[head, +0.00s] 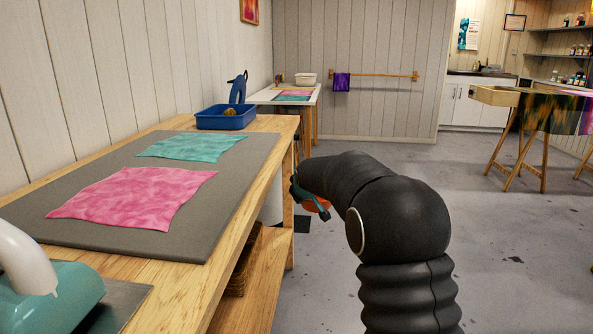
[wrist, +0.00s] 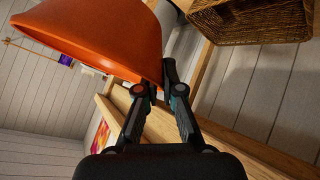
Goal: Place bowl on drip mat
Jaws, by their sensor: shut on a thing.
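An orange bowl (wrist: 95,38) fills the upper left of the wrist view, tilted in that picture. My gripper (wrist: 155,90) is shut on the bowl's rim. In the head view only a small orange part of the bowl (head: 318,204) shows behind my gripper (head: 310,196), out in the air to the right of the wooden workbench (head: 262,150). A large grey mat (head: 110,236) lies on the bench; I cannot tell whether it is the drip mat. No other mat is clearly seen.
Pink cloth (head: 135,196) and teal cloth (head: 192,146) lie on the grey mat. A blue tray (head: 226,118) stands at the bench's far end, a teal iron (head: 50,290) at the near end. A wicker basket (wrist: 250,22) sits under the bench. The floor to the right is mostly clear.

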